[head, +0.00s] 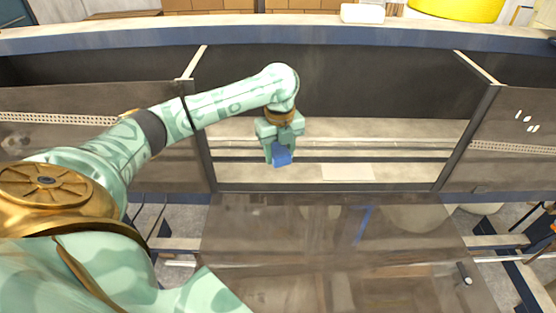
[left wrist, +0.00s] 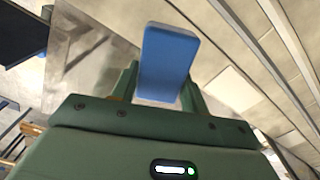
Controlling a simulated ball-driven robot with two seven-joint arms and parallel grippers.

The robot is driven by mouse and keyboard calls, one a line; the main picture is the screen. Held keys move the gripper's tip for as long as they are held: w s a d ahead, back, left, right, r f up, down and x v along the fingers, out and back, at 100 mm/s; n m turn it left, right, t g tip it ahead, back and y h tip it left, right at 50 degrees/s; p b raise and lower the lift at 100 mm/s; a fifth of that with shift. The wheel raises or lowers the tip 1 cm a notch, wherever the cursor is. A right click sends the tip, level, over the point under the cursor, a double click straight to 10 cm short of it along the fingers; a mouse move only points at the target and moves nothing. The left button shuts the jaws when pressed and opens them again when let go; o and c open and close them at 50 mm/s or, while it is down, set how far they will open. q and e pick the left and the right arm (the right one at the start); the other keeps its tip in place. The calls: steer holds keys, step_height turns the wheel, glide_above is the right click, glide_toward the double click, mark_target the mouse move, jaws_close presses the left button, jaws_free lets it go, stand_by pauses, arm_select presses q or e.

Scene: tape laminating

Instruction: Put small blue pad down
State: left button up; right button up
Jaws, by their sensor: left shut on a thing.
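The small blue pad (head: 282,158) is held at the fingertips of my left gripper (head: 279,150) in the head view. The gripper hangs over the pale bed of the machine, between the two dark side panels. In the left wrist view the blue pad (left wrist: 167,62) sticks out well past the fingers, with its broad face toward the camera. The left gripper (left wrist: 163,88) is shut on it. The pad appears to be in the air; a gap to the surface below is hard to judge. My right gripper does not show in either view.
A pale flat sheet (head: 347,172) lies on the bed right of the gripper. A glossy brown table (head: 300,225) with a thin blue strip (head: 362,224) is in front. A dark panel (head: 515,140) stands on the right. Boxes (head: 210,5) and a yellow object (head: 455,8) are at the back.

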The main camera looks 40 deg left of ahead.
mark_target(278, 148)
arm_select(q)
steer(key=shift+w+a+f, duration=0.25)
steer(key=shift+a+f, duration=0.05)
steer(key=shift+f, duration=0.25)
steer(key=f, duration=0.2)
steer(key=f+b, duration=0.1)
steer(key=shift+a+f, duration=0.2)
steer(key=shift+a, duration=0.05)
steer(key=shift+r, duration=0.1)
steer(key=o, duration=1)
steer(key=shift+o, duration=0.2)
step_height(278, 148, up, 12)
steer(key=p, duration=1.6)
steer(key=shift+p, duration=0.3)
